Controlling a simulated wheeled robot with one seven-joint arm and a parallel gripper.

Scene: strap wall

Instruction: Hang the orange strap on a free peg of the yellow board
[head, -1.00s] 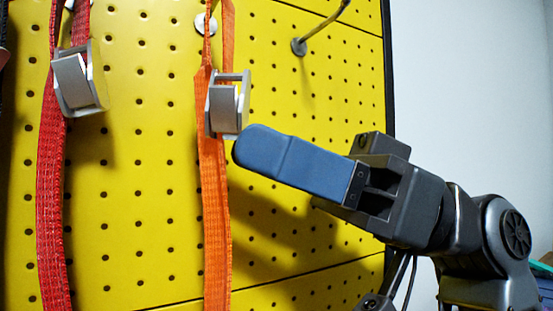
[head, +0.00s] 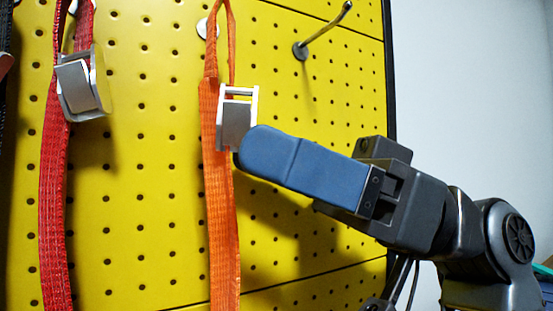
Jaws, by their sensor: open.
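The orange strap (head: 220,215) hangs straight down in front of the yellow board (head: 135,190). A bare metal peg (head: 325,32) sticks out at upper right.
A red strap (head: 54,200) with a silver buckle (head: 82,85) hangs to the left. A dark strap (head: 4,100) shows at the left edge. The board ends at a dark right edge (head: 388,80), with a plain pale wall (head: 470,100) beyond.

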